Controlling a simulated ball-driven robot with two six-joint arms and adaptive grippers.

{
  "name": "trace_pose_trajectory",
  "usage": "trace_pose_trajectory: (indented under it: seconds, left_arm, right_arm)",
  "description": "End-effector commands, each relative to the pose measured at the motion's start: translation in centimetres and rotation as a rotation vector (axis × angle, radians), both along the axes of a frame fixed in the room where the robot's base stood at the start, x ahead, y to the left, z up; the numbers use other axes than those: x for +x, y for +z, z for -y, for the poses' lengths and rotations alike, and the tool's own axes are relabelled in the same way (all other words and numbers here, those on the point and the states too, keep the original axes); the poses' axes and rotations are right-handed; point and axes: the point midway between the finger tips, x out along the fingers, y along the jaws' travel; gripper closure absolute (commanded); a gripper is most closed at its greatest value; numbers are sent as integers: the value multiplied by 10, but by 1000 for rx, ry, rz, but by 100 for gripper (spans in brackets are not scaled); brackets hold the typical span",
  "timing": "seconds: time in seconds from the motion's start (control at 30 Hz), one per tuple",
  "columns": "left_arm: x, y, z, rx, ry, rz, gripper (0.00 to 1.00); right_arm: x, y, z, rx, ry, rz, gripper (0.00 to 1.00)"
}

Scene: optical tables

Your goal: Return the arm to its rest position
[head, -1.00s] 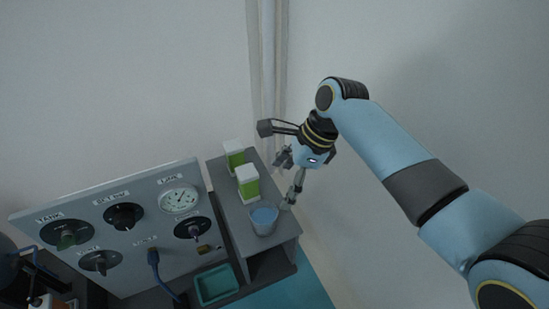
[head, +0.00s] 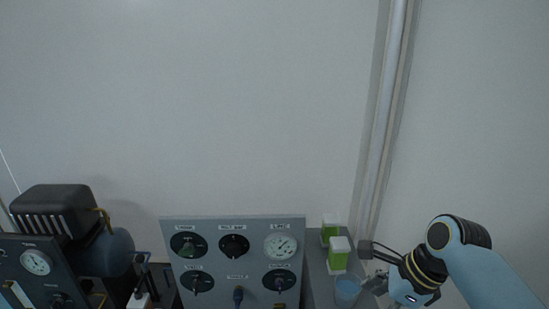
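My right arm (head: 484,268) comes in from the lower right of the head view. Its gripper (head: 372,284) is at the bottom, just right of a blue cup (head: 347,289). The fingers are small and partly cut off by the frame edge, so I cannot tell whether they are open or shut, or whether they touch the cup. My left gripper is not in view.
Two green-and-white boxes (head: 338,255) stand on a grey shelf (head: 317,270) behind the cup. A grey panel (head: 262,224) with knobs and a gauge (head: 281,246) stands left of the shelf. A dark compressor-like machine (head: 55,210) is at the far left. A pipe (head: 381,110) runs up the wall.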

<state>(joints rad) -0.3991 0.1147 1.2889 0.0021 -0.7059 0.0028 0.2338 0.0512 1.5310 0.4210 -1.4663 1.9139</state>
Motion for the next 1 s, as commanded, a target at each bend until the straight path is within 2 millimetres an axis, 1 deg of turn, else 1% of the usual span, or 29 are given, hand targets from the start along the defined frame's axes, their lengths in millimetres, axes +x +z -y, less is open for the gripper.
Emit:
trace_pose_trajectory:
  seconds: [0.03,0.1,0.17,0.37,0.47,0.57,0.67,0.77,0.8,0.83,0.87,0.9,0.97,1.0]
  left_arm:
    - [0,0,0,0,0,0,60]
    - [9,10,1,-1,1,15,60]
    - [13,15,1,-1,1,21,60]
    - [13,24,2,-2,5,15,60]
    - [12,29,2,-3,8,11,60]
    - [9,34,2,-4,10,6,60]
    - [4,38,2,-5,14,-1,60]
    - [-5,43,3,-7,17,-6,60]
    - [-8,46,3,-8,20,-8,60]
    - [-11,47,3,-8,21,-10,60]
    - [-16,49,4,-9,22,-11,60]
    - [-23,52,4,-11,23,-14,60]
    - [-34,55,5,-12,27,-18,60]
    - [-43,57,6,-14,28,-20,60]
  right_arm:
    - [0,0,0,0,0,0,11]
    - [-12,2,1,-1,0,-18,11]
    - [-21,2,1,-2,0,-32,11]
    - [-57,-13,4,-10,-2,-109,11]
    - [-81,-25,8,-23,-5,-154,11]
    - [-109,-40,14,-44,5,-193,11]
    - [-144,-58,22,-75,47,-219,11]
    - [-189,-80,34,-118,131,-233,11]
    - [-211,-90,40,-138,182,-234,11]
    - [-228,-97,45,-154,226,-233,11]
    - [-250,-105,50,-173,284,-231,11]
    - [-280,-115,58,-198,373,-224,11]
    - [-328,-128,72,-237,533,-206,11]
    - [-360,-135,81,-260,658,-188,11]
